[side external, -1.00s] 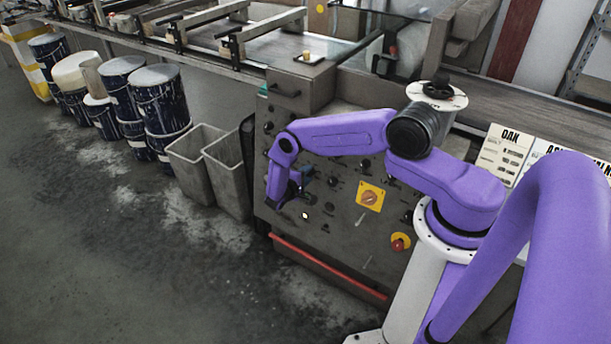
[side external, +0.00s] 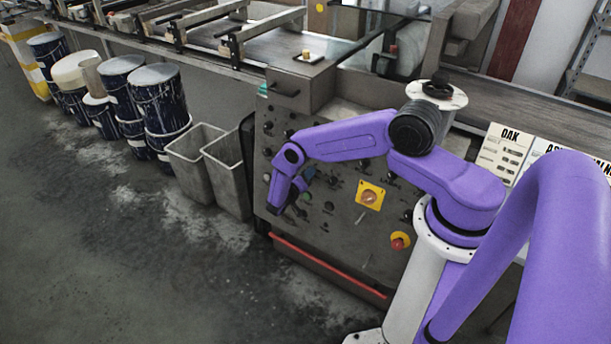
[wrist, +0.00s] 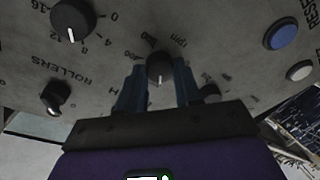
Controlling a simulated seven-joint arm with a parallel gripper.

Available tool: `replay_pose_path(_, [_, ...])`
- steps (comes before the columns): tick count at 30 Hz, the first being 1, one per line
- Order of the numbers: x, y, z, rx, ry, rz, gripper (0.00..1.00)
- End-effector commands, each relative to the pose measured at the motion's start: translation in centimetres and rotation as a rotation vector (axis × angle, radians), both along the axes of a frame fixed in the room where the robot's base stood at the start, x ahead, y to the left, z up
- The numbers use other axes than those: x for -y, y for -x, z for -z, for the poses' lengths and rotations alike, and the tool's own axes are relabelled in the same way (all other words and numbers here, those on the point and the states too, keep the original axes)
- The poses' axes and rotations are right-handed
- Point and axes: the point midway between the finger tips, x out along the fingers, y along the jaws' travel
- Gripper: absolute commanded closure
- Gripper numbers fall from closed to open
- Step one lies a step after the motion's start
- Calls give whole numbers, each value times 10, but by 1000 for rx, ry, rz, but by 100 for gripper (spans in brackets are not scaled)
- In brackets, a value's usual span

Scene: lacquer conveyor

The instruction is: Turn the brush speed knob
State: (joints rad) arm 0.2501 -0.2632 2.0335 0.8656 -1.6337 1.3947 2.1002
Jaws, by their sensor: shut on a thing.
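In the wrist view a small dark round knob (wrist: 160,66) with a white pointer line sits on the grey panel, its pointer toward the bottom of the picture. My gripper (wrist: 159,75) has one blue finger on each side of this knob and is shut on it. Printed scale marks show above the knob; the lettering beside it is mostly covered by the fingers, with an "H" left showing. In the side view my gripper (side external: 298,187) is at the left part of the control panel (side external: 335,238), and the knob is hidden there.
In the wrist view a larger dial (wrist: 72,20), a ROLLERS switch (wrist: 55,98), a blue button (wrist: 281,34) and a white button (wrist: 299,71) surround the knob. In the side view a yellow-plated switch (side external: 369,196) and red button (side external: 400,241) are to the right.

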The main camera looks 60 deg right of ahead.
Motion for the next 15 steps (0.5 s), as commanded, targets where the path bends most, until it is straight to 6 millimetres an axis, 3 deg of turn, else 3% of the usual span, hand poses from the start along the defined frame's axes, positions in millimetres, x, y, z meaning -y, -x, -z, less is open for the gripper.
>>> replay_pose_path(15, [-3,-3,-1,158,1,22,96])
